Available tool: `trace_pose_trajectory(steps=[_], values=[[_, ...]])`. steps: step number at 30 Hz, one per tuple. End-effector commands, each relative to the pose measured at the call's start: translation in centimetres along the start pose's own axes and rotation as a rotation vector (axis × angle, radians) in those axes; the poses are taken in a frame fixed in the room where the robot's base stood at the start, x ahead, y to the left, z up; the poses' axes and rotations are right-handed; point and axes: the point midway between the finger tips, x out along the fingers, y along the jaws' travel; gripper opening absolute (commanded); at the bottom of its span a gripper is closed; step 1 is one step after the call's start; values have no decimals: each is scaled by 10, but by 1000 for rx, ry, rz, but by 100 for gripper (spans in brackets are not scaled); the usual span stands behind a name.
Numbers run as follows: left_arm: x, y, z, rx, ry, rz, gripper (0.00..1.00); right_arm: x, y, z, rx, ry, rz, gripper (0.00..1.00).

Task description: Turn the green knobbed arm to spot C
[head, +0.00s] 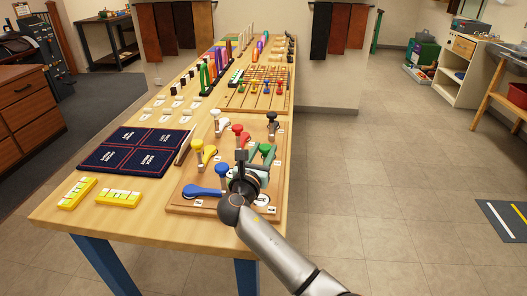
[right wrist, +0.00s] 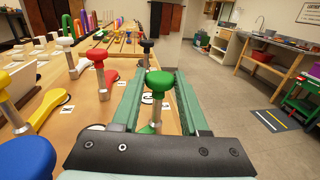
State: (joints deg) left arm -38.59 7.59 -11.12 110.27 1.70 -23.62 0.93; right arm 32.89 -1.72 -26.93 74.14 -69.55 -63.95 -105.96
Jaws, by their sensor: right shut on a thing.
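The green knobbed arm's knob (head: 265,148) stands at the right side of a wooden board (head: 180,208) in the head view. My right gripper (head: 253,165) is at this knob and hides most of the green arm below it. In the right wrist view the green knob (right wrist: 160,82) and its metal post stand between the two fingers of my right gripper (right wrist: 157,108). The gripper is shut on the green arm's knob post. Small white spot labels (right wrist: 148,98) lie on the board near the post; I cannot read which is C. My left gripper is not in view.
Other knobbed arms stand close by on the board: blue (head: 222,170), yellow (head: 197,145), red (head: 237,128), white (head: 216,113) and black (head: 271,116). A dark blue mat (head: 137,150) and yellow blocks (head: 118,198) lie to the left. Open floor lies right of the table.

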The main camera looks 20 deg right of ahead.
Motion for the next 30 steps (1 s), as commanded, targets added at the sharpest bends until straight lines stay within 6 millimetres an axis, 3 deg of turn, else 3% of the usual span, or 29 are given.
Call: trace_pose_trajectory(steps=[8, 9, 15, 30], values=[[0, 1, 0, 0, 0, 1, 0, 0, 0, -1, 0, 3, -1, 0], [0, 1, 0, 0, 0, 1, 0, 0, 0, -1, 0, 3, -1, 48], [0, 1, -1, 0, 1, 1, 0, 0, 0, -1, 0, 2, -1, 71], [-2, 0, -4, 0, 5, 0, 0, 3, -2, 0, 0, 1, 0, 72]])
